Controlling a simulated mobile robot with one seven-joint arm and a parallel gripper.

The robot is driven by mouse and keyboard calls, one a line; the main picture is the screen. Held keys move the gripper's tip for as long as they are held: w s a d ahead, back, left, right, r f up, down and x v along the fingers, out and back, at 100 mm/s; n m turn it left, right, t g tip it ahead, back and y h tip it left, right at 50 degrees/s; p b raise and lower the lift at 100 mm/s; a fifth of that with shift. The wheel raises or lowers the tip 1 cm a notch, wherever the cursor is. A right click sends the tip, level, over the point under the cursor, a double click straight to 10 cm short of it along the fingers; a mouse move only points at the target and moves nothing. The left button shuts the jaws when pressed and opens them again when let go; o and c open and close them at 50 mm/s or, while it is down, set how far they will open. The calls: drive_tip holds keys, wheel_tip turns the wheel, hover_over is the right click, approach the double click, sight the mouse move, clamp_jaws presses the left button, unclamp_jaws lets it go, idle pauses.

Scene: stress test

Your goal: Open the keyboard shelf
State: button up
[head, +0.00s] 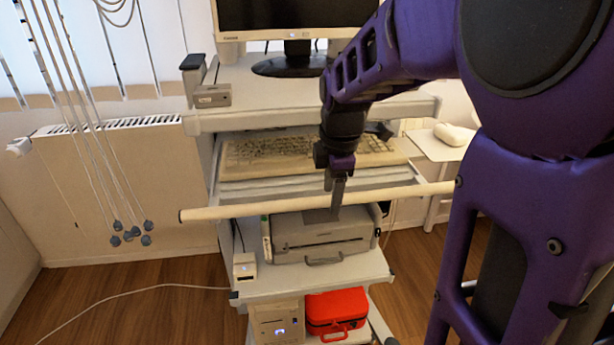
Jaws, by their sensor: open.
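The keyboard shelf (290,190) is a grey tray under the desk top, and a beige keyboard (265,153) lies on it. A long pale bar (250,208) runs across its front edge. My gripper (337,203) points down at the front of the shelf, right of the middle. It is open and nothing shows between its fingers. The fingertips overlap the bar in the picture, and I cannot tell whether they touch it. My gripper and arm hide part of the keyboard and shelf.
A monitor (285,18) stands on the desk top (250,92). Below the shelf are a grey printer (315,240), a computer case (277,322) and a red case (337,310). A radiator (110,180) and hanging cords are at left.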

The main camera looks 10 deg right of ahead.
drive_tip(key=shift+f, duration=0.35)
clamp_jaws()
idle(1.3)
